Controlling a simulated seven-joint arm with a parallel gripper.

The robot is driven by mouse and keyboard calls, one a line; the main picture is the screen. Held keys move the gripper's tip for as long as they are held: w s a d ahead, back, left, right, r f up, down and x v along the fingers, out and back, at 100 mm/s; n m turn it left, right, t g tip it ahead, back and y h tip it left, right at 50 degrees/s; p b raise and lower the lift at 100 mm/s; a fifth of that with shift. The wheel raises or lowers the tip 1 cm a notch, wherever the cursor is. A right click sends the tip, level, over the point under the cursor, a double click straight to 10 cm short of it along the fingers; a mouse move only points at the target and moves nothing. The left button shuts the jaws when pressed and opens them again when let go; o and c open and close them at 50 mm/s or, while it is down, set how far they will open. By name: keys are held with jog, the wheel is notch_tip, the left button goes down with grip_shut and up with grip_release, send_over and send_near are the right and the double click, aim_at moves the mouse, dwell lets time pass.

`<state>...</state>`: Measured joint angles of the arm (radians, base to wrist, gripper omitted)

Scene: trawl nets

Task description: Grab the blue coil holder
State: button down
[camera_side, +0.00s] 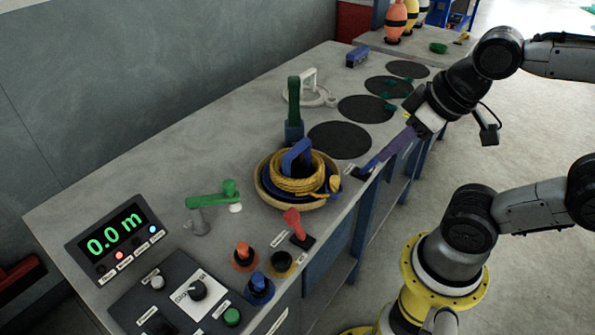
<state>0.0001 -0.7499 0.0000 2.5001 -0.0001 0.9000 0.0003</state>
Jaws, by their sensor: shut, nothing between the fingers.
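The blue coil holder (294,154) stands in a round tan bowl (268,199) on the grey bench. Its upright handle rises above a coil of yellow rope (296,184) wound around it. The rope hides much of its lower part. My gripper (364,172) is to the right of the bowl, low over the bench's front edge. Its long purple-blue fingers point down and left. They are shut and empty, apart from the holder.
A green-topped post (293,105) stands just behind the bowl. Black discs (340,140) lie along the bench towards the back. A red lever (294,224), knobs and a green crank (214,195) stand in front. A control panel with a display (115,236) is at left.

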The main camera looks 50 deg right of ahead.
jog(key=c, duration=1.6)
grip_release()
jog(key=c, duration=0.6)
grip_release()
jog(key=shift+o, duration=0.2)
